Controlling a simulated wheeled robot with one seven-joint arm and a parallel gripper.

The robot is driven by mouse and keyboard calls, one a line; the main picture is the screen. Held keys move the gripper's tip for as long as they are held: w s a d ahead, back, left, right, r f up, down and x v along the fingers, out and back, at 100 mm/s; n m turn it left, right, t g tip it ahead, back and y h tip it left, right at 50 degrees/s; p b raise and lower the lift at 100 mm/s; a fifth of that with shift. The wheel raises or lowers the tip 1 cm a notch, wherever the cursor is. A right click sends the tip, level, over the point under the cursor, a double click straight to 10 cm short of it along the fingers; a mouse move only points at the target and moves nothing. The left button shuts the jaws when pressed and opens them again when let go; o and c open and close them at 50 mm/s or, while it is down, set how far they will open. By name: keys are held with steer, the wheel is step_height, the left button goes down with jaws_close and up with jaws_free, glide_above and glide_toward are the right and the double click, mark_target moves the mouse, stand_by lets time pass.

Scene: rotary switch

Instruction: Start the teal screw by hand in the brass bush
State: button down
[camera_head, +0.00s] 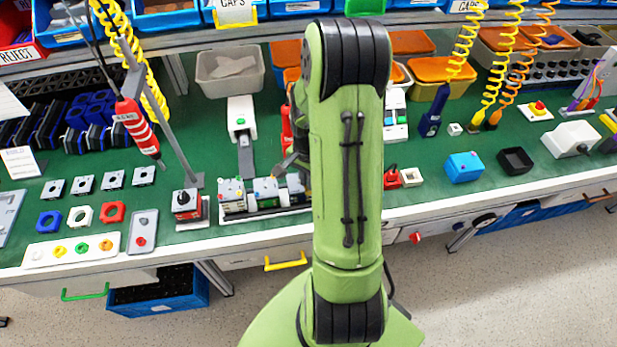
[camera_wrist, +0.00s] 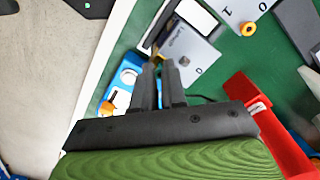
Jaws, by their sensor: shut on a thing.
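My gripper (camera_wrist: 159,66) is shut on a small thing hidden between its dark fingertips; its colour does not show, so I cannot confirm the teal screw. In the head view my gripper (camera_head: 284,163) reaches down at a row of small switch boxes (camera_head: 233,193) on a dark rail, partly hidden by my arm.
A blue-and-white box (camera_wrist: 122,79) with an orange knob lies left of the fingers, and a red holder (camera_wrist: 262,118) stands right. A red-and-black box (camera_head: 187,203) stands left of the row. A red screwdriver (camera_head: 138,125) hangs there.

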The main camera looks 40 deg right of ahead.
steer(key=shift+f, duration=0.2)
stand_by(0.3)
steer(key=m+b, duration=0.1)
steer(key=m, duration=0.2)
steer(key=shift+m, duration=0.4)
steer(key=m, duration=0.4)
steer(key=m+b, duration=0.1)
steer(key=m, duration=0.5)
steer(key=shift+f, duration=0.1)
steer(key=m, duration=0.3)
steer(key=shift+m, duration=0.3)
